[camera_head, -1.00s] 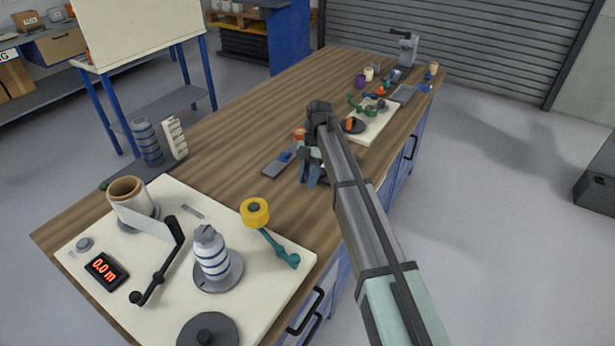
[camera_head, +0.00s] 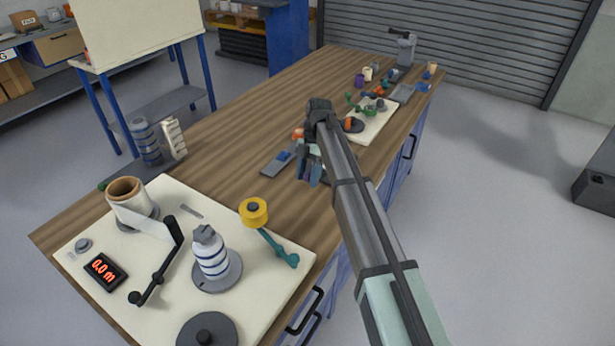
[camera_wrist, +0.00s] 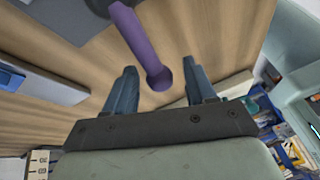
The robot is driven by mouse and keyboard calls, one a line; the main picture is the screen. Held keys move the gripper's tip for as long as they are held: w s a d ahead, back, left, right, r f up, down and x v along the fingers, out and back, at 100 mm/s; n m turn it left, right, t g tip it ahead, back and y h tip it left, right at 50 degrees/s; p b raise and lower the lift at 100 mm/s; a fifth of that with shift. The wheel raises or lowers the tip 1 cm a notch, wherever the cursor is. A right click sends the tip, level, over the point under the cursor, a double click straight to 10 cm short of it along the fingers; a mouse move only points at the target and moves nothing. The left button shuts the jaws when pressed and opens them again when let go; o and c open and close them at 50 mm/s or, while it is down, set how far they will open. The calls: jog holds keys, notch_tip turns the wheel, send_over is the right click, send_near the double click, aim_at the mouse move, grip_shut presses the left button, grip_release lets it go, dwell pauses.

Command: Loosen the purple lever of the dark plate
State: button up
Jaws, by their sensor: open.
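The purple lever (camera_wrist: 140,42) runs down from the top of the wrist view, from a dark part at the picture's edge, to a rounded knob. My gripper (camera_wrist: 159,68) is open, with one blue-grey finger on each side of the knob; no clear contact shows. In the head view my gripper (camera_head: 310,170) is low over the middle of the bench. My arm and gripper hide most of the dark plate there.
A grey plate with a blue lever (camera_head: 278,163) lies just left of my gripper; orange parts sit behind it. A cream board (camera_head: 85,235) with rolls, a crank and a display fills the near bench. Another cream board (camera_head: 375,125) lies farther back.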

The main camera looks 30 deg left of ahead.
jog(key=shift+w+r, duration=0.25)
jog(key=shift+r, duration=0.2)
jog(key=shift+w+a+r, duration=0.25)
jog(key=shift+w+r, duration=0.4)
jog(key=shift+w, duration=0.25)
jog(key=w, duration=0.3)
jog(key=w+a, duration=0.1)
jog(key=w, duration=0.6)
jog(key=shift+a, duration=0.25)
jog(key=shift+w+f, duration=0.1)
jog(key=shift+w, duration=0.25)
